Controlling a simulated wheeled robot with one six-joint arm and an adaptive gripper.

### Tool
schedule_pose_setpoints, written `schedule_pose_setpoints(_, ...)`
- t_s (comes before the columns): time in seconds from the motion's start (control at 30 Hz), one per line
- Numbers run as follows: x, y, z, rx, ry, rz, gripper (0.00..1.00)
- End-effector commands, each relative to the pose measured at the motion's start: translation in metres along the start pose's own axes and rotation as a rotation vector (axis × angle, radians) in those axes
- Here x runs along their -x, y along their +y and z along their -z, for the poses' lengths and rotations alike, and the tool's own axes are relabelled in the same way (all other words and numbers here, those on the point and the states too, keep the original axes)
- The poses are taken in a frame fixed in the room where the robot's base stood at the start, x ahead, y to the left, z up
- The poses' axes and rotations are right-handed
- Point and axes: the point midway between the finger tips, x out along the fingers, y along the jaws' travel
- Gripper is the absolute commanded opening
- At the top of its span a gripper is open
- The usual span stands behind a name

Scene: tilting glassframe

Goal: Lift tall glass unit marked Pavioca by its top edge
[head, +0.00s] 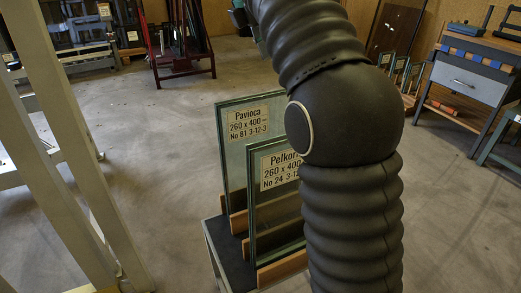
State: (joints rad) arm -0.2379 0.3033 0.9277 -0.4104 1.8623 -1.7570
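The tall glass unit marked Pavioca (233,165) stands upright in a slotted stand, behind and left of a second glass unit. Its label (248,123) reads "Pavioca 260 x 400", with a second line starting "No 81". Its top edge shows on the left, but its right part is hidden by my arm (345,115). The nearer glass unit (268,215) has a label starting "Pelkor", cut off by my arm. My arm rises in front of both units and bends away at the top. My gripper is not visible.
The stand (210,235) has a dark top and wooden slot blocks (280,270). A beige frame (85,150) rises at the left. A red rack (182,50) stands at the back, a drawer workbench (468,75) at the right. Floor around the stand looks clear.

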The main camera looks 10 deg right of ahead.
Motion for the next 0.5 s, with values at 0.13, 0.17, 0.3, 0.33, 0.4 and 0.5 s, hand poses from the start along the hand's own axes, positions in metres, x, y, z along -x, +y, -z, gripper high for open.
schedule_pose_setpoints(0.13,-0.013,0.0,0.004,0.009,0.0,-0.001,0.48)
schedule_pose_setpoints(0.17,-0.017,0.001,0.005,0.011,0.0,-0.002,0.48)
schedule_pose_setpoints(0.3,-0.042,0.002,0.012,0.02,0.001,-0.005,0.48)
schedule_pose_setpoints(0.33,-0.047,0.003,0.012,0.021,0.0,-0.007,0.48)
schedule_pose_setpoints(0.4,-0.059,0.003,0.012,0.022,0.001,-0.007,0.48)
schedule_pose_setpoints(0.5,-0.071,0.003,0.012,0.022,0.0,-0.007,0.48)
